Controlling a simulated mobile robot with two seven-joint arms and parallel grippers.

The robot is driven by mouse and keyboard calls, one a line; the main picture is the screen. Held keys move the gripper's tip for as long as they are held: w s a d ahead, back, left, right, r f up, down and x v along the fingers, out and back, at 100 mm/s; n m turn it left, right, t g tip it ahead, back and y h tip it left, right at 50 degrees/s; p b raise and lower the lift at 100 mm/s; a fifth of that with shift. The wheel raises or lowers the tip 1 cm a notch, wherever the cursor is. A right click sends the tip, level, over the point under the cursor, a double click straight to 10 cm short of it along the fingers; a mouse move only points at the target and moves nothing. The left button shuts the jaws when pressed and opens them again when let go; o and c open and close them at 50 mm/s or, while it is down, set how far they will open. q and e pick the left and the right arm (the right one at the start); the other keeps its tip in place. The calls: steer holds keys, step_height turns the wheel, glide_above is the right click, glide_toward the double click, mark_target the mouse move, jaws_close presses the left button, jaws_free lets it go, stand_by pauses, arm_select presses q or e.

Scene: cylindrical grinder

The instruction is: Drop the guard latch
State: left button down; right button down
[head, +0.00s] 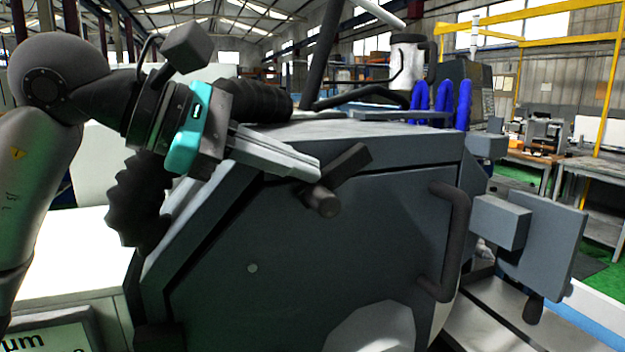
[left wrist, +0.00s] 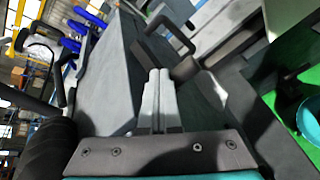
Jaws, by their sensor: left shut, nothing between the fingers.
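The guard (head: 330,245) is a large dark grey angular cover with a dark handle (head: 455,240) on its right side. The guard latch (head: 347,170) is a short dark bar on a round stub, near the guard's upper edge. It is tilted, its upper end to the right. My left gripper (head: 314,170) comes in from the left, its fingers together and empty, with the tips right at the latch. In the left wrist view the closed fingertips (left wrist: 158,75) lie close to the dark latch bar (left wrist: 155,52). I cannot tell whether they touch it. My right gripper is out of view.
Black bellows hoses (head: 262,100) lie behind my left wrist. Blue hoses (head: 440,103) stand behind the guard's top. A grey box and plate (head: 545,240) stick out right of the handle. Workbenches (head: 540,150) stand farther back at the right.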

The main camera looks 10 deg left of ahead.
arm_select(q)
steer(key=shift+d+f+b, duration=0.35)
steer(key=shift+f+b, duration=0.15)
steer(key=shift+f, duration=0.15)
steer(key=shift+d+f+b, duration=0.3)
steer(key=shift+f+b, duration=0.2)
steer(key=shift+f, duration=0.15)
stand_by(1.0)
steer(key=shift+w+d+f+b, duration=0.15)
steer(key=shift+d+f+b, duration=0.05)
steer(key=shift+f+b, duration=0.45)
steer(key=shift+w+d+f+b, duration=0.2)
steer(key=shift+f+b, duration=0.2)
steer(key=shift+f, duration=0.3)
steer(key=shift+w+d+f+b, duration=0.1)
steer(key=shift+d+f+b, duration=0.1)
steer(key=shift+f+b, duration=0.45)
stand_by(1.7)
stand_by(0.5)
